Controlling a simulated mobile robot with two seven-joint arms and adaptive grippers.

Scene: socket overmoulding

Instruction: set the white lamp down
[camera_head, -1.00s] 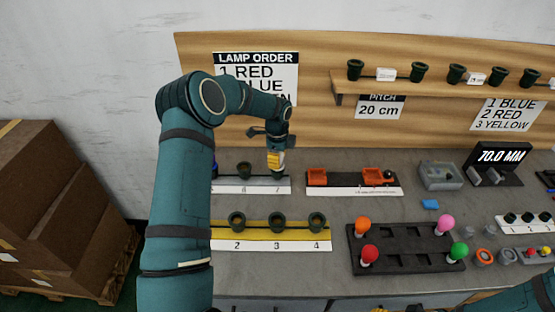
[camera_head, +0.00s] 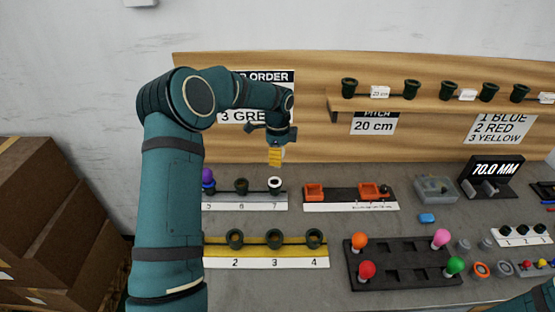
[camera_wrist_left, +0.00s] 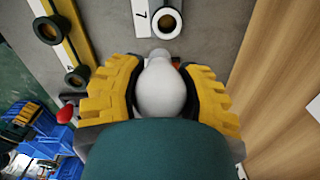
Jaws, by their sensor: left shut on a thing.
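My left gripper (camera_head: 276,156) is above the grey rail's socket 7 (camera_head: 275,184), at the back left of the bench. In the left wrist view its yellow fingers (camera_wrist_left: 163,92) are shut on the white lamp (camera_wrist_left: 165,86), one on each side of the bulb. The lamp is mostly hidden by the fingers in the head view. Socket 7 has a white rim and a dark, open middle; it also shows in the left wrist view (camera_wrist_left: 167,21), apart from the lamp.
The grey rail also has socket 6 (camera_head: 241,185) and a purple lamp (camera_head: 208,175) at 5. A yellow rail (camera_head: 285,260) with several dark sockets lies in front. A black tray (camera_head: 405,282) holds orange, red, pink and green lamps. Bare bench lies between the rails.

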